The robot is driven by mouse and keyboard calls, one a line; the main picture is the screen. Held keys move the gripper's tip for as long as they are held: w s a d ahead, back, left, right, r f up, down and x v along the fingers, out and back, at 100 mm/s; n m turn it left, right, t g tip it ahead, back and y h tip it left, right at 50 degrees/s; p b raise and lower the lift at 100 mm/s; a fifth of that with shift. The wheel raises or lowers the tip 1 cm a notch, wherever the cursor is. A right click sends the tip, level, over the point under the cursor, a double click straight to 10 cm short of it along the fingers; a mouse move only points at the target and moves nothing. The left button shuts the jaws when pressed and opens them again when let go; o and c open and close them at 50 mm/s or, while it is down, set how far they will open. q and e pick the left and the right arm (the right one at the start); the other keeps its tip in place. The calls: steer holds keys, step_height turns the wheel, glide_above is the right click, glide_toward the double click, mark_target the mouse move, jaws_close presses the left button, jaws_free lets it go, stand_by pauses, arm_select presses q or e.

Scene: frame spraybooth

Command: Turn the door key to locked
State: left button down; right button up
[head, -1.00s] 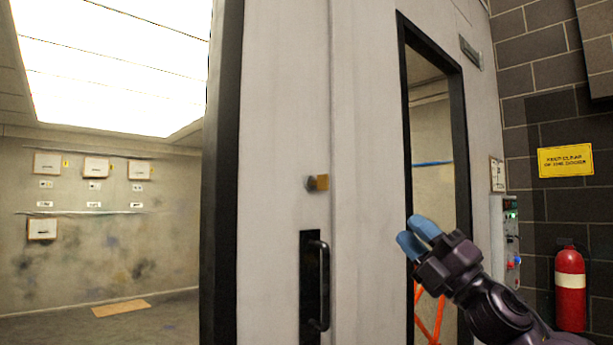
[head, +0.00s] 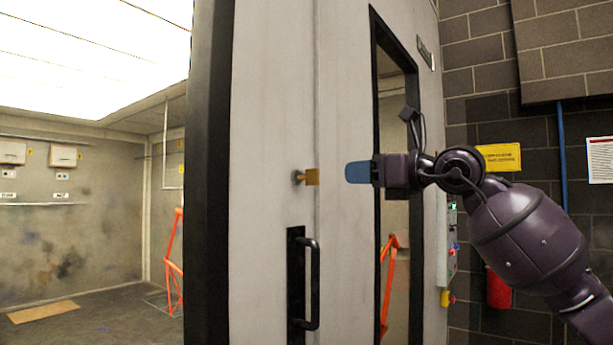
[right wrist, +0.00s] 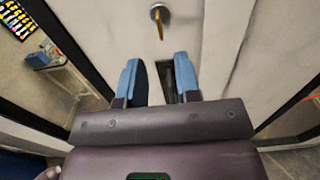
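The door key (head: 310,177) is a small brass piece standing out from a lock on the pale door (head: 270,130), above the black pull handle (head: 312,285). In the right wrist view the key (right wrist: 159,24) hangs from a round metal lock ahead of the fingertips. My right gripper (head: 350,173) points left at the key in the head view, with a gap between. In the right wrist view its blue fingers (right wrist: 160,65) are apart, with nothing between them. The black handle lies partly hidden behind the gripper there. My left gripper is not in view.
A window with a black frame (head: 376,60) is in the door on the right. A yellow sign (head: 500,157), a control box (head: 452,240) and a red extinguisher (head: 498,290) are by the brick wall. The lit booth with orange frames (head: 174,265) opens at left.

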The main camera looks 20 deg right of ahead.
mark_target(312, 175)
steer(key=p+x, duration=0.2)
steer(key=x, duration=0.8)
steer(key=shift+w+a, duration=0.15)
steer(key=shift+a, duration=0.1)
steer(key=shift+w, duration=0.15)
jaws_close()
